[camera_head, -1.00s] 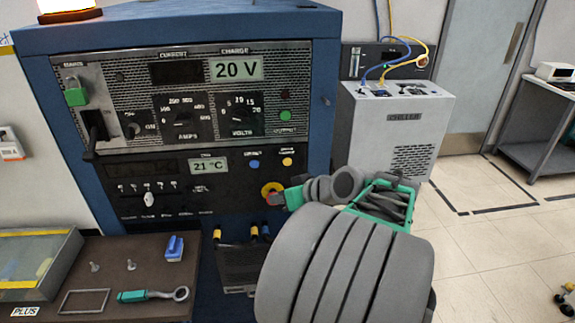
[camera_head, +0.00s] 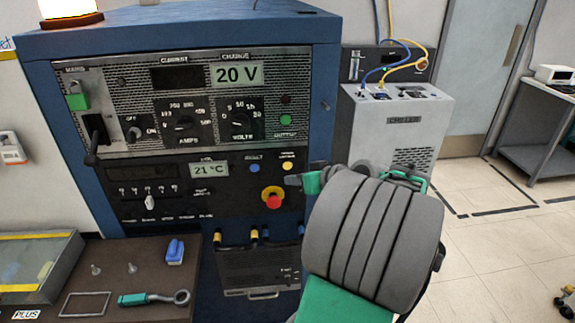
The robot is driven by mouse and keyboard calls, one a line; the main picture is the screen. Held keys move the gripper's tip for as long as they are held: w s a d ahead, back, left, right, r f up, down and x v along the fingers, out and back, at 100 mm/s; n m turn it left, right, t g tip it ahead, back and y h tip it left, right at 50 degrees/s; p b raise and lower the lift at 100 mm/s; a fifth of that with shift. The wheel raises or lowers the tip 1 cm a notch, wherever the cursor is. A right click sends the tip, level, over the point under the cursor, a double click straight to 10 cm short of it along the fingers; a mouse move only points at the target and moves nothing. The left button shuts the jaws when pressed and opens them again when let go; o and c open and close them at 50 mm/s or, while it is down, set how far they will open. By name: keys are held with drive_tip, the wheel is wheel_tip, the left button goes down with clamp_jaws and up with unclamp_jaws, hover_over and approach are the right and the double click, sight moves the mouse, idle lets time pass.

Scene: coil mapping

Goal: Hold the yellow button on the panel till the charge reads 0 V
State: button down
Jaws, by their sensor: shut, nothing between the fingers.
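The panel (camera_head: 150,205) is on the front of a blue cabinet. The yellow button (camera_head: 287,166) is a small round one at the panel's upper right, right of a blue button (camera_head: 254,168). The charge display (camera_head: 237,75) above reads 20 V. My arm covers the area to the right.
A grey chiller box (camera_head: 398,130) stands to the right. A brown bench (camera_head: 100,262) with tools is at lower left.

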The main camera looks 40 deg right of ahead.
drive_tip(key=shift+w+d, duration=0.45)
drive_tip(key=shift+w, duration=0.25)
drive_tip(key=shift+w+d, duration=0.45)
drive_tip(key=shift+w, duration=0.2)
idle(1.0)
drive_tip(key=shift+w+d, duration=0.25)
drive_tip(key=shift+w, duration=0.05)
drive_tip(key=shift+w+d, duration=0.2)
drive_tip(key=shift+w, duration=0.15)
idle(0.6)
idle(3.2)
drive_tip(key=shift+s+a+b, duration=0.35)
drive_tip(key=shift+s+a, duration=0.1)
drive_tip(key=shift+s, duration=0.2)
drive_tip(key=shift+s+a+b, duration=0.35)
drive_tip(key=shift+s+a, duration=0.35)
drive_tip(key=shift+s, duration=0.35)
drive_tip(key=shift+s+a+b, duration=0.3)
drive_tip(key=shift+s+a, duration=0.4)
drive_tip(key=shift+s, duration=0.35)
